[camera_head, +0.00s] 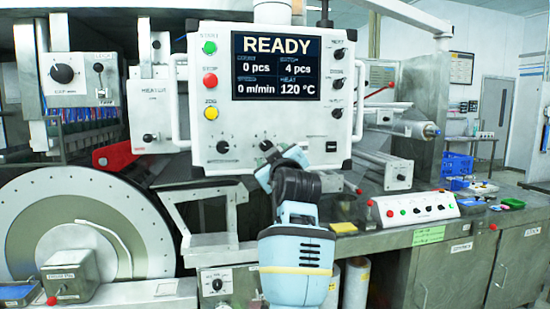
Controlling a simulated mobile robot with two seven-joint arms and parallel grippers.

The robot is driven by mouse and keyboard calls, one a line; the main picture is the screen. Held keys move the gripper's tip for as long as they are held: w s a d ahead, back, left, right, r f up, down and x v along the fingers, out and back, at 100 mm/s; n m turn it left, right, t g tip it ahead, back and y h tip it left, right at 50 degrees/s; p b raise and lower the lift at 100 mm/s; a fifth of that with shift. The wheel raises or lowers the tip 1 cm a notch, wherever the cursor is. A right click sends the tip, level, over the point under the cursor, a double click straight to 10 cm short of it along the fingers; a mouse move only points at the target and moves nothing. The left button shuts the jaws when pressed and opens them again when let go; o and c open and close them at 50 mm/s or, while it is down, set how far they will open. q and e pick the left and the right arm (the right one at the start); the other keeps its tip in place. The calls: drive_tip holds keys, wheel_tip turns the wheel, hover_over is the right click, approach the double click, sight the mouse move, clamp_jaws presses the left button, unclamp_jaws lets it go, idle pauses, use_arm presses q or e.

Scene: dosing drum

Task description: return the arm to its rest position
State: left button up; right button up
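One arm of mine, which I take to be the right, rises from the bottom centre. Its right gripper (268,160) is at the lower edge of the white control panel, close to a black knob (266,145). The wrist and gripper body hide much of the fingers. I cannot tell whether they are open or shut, or whether they touch the knob. The panel's screen (275,66) reads READY, 0 pcs, 4 pcs, 0 m/min and 120 °C. My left gripper is not in view.
A large drum (35,215) stands at the left. A metal bracket frame (205,240) is left of my arm. A small button box (415,208) sits on the bench to the right, with a blue basket (457,165) farther back. White rolls (355,285) stand below.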

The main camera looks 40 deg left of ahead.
drive_tip(key=shift+w, duration=0.1)
